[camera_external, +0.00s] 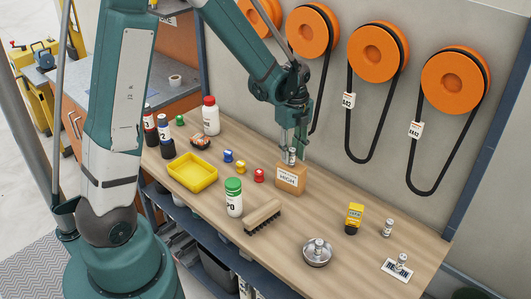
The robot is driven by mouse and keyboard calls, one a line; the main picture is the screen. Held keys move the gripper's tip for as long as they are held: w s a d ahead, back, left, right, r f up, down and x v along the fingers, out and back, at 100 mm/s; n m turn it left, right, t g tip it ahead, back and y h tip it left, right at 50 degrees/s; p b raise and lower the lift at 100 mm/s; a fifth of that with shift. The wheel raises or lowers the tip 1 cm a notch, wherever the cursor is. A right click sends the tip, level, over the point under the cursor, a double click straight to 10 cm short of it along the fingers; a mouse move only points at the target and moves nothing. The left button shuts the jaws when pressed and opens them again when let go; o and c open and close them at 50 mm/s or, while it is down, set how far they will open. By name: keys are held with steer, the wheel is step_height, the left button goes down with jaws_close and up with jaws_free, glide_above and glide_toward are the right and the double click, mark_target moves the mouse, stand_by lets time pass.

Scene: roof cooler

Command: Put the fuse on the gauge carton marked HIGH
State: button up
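The gauge carton marked HIGH (291,179) is a small brown box with a white label, standing on the wooden bench near the back edge. My gripper (293,151) points down right above it, with its fingers around a small silver cylinder that looks like the fuse (292,157). The fuse is upright, and its lower end is at or just above the carton's top; I cannot tell whether it touches. A similar small silver cylinder (387,228) stands at the right of the bench.
Left of the carton are small red, yellow and blue pieces and a yellow tray (193,173). In front are a green-capped bottle (234,198) and a brush (262,216). A round metal dish (317,252) and a yellow item (354,217) are to the right. Belts hang behind.

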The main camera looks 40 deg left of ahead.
mark_target(293, 149)
steer(key=shift+r, duration=0.2)
stand_by(0.3)
step_height(293, 149, up, 12)
stand_by(0.8)
steer(key=shift+s+r, duration=0.1)
stand_by(0.6)
steer(key=s+r+n+t, duration=0.3)
steer(key=s+r+n, duration=0.2)
steer(key=s+n, duration=0.5)
steer(key=s+r+n+t, duration=0.4)
steer(key=s+r+n, duration=0.2)
steer(key=s+n, duration=0.4)
steer(key=shift+s+a+r, duration=0.3)
steer(key=shift+s+a, duration=0.15)
steer(key=shift+s, duration=1.05)
steer(key=shift+o, duration=0.6)
